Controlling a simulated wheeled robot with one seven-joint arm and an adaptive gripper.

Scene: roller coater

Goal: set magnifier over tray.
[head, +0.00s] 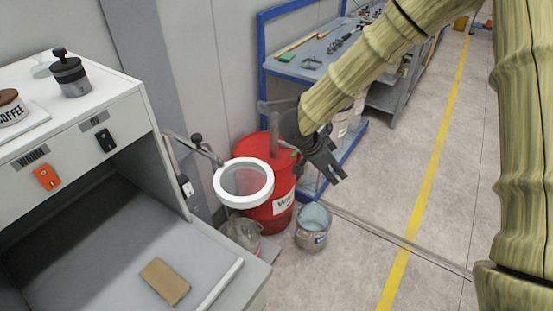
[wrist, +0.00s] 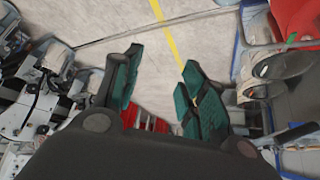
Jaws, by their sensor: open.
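The magnifier (head: 217,183) is a white ring with a clear lens, on a jointed arm (head: 205,148) fixed at the machine's side. It hangs beside the right edge of the machine's grey tray-like surface (head: 90,258), in front of a red bin. No separate tray is clearly identifiable. A brown block (head: 165,282) and a pale rod (head: 220,285) lie on that surface. My gripper (head: 334,182) is open and empty, to the right of the magnifier and apart from it. Its spread fingers also show in the wrist view (wrist: 162,60).
The red bin (head: 282,208) and a metal bucket (head: 313,226) stand on the floor near the magnifier. A glass jar (head: 242,235) is below it. A blue-framed bench (head: 310,62) is behind. A grinder (head: 70,76) stands on the machine top. Floor right of the bucket is clear.

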